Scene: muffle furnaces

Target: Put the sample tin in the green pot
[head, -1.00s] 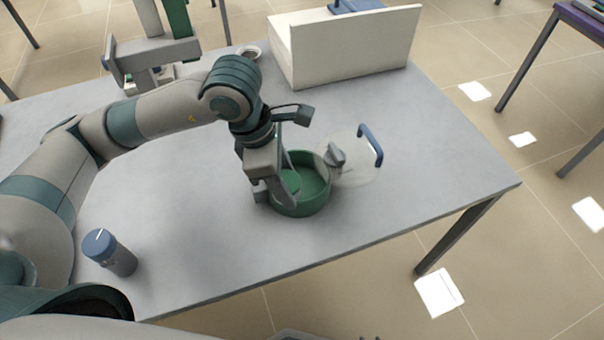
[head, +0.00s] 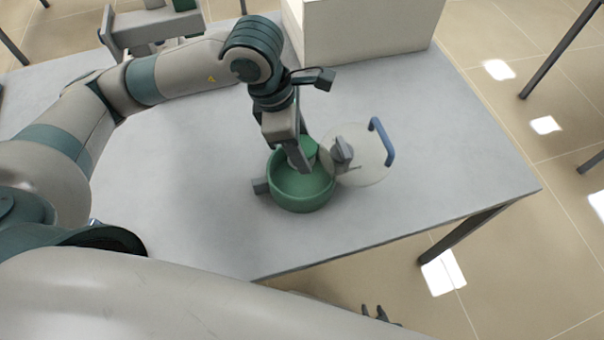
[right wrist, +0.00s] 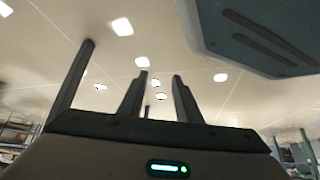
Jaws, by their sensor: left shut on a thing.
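The green pot (head: 287,203) stands on the grey table, open at the top, with a grey handle on each side. My left gripper (head: 303,163) reaches down over the far part of the pot's opening. It is shut on a small round green tin (head: 309,147), which looks like the sample tin. The tin is at the pot's far inner side; the fingers partly hide it, and I cannot tell whether it touches the pot. My right gripper (head: 375,313) is low in front of the table. It also shows in the right wrist view (right wrist: 160,90), open and empty, fingers pointing up.
A large white box (head: 365,30) stands at the back of the table. The table (head: 430,120) is clear to the right. Its front edge runs below the pot.

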